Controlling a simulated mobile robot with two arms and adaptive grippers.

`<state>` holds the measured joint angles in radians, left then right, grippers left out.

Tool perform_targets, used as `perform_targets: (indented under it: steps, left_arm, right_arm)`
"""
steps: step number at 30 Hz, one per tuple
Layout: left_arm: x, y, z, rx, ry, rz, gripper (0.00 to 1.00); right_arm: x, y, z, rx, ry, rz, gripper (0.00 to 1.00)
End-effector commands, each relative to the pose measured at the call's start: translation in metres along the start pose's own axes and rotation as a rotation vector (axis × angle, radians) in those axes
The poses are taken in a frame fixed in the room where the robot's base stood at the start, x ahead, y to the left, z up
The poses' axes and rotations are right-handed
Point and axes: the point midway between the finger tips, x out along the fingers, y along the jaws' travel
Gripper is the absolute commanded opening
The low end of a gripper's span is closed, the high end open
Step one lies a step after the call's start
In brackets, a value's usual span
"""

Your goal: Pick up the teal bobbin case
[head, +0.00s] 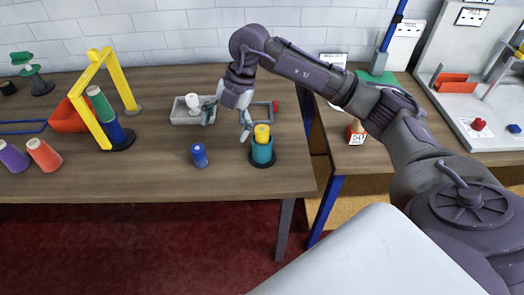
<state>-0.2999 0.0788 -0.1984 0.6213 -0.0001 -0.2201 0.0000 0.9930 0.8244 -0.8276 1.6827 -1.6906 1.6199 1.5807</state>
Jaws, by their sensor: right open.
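A teal cylinder (262,153) stands upright on a dark round base near the table's front right, with a yellow cone (262,133) on top of it. It is the clearest teal thing in view, but I cannot tell whether it is the bobbin case. My right gripper (227,119) reaches down over the table from the upper right. Its fingers are spread apart and nothing shows between them. It is left of the teal cylinder, apart from it, and right of a grey tray (177,118) holding a white piece (193,101). My left gripper is out of view.
A blue spool (199,155) stands at the front of the wooden table (160,180). A yellow frame (92,112), a green cone (99,103) and a red-orange bin (68,118) are at left. A second table (365,155) is at right. The front left centre is clear.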

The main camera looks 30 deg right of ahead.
Motion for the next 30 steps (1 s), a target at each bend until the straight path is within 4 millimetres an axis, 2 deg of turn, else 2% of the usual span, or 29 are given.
perform_targets:
  steps: [1, 3, 6, 8, 11, 18, 21, 26, 30]
  left_arm:
    - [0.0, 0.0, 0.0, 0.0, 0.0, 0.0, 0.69]
    - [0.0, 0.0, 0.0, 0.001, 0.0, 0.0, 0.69]
    - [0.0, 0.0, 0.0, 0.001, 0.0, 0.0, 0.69]
    - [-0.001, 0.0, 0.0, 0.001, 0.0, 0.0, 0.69]
    - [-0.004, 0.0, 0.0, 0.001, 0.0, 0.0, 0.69]
    - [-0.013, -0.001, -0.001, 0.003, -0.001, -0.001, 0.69]
    - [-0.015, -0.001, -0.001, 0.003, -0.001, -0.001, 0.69]
    - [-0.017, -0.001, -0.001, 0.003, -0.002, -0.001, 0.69]
    - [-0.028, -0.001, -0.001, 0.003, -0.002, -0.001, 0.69]
  right_arm:
    - [-0.018, -0.015, 0.024, 0.065, -0.086, -0.071, 0.91]
    - [-0.038, -0.033, 0.046, 0.146, -0.176, -0.152, 0.91]
    - [-0.056, -0.05, 0.062, 0.222, -0.251, -0.219, 0.91]
    - [-0.058, -0.055, 0.066, 0.241, -0.268, -0.238, 0.91]
    - [-0.047, -0.06, 0.07, 0.248, -0.273, -0.246, 0.91]
    - [-0.003, -0.072, 0.08, 0.246, -0.269, -0.244, 0.91]
    - [0.01, -0.075, 0.083, 0.244, -0.269, -0.242, 0.91]
    - [0.02, -0.078, 0.086, 0.242, -0.27, -0.24, 0.91]
    - [0.033, -0.084, 0.089, 0.244, -0.267, -0.245, 0.91]
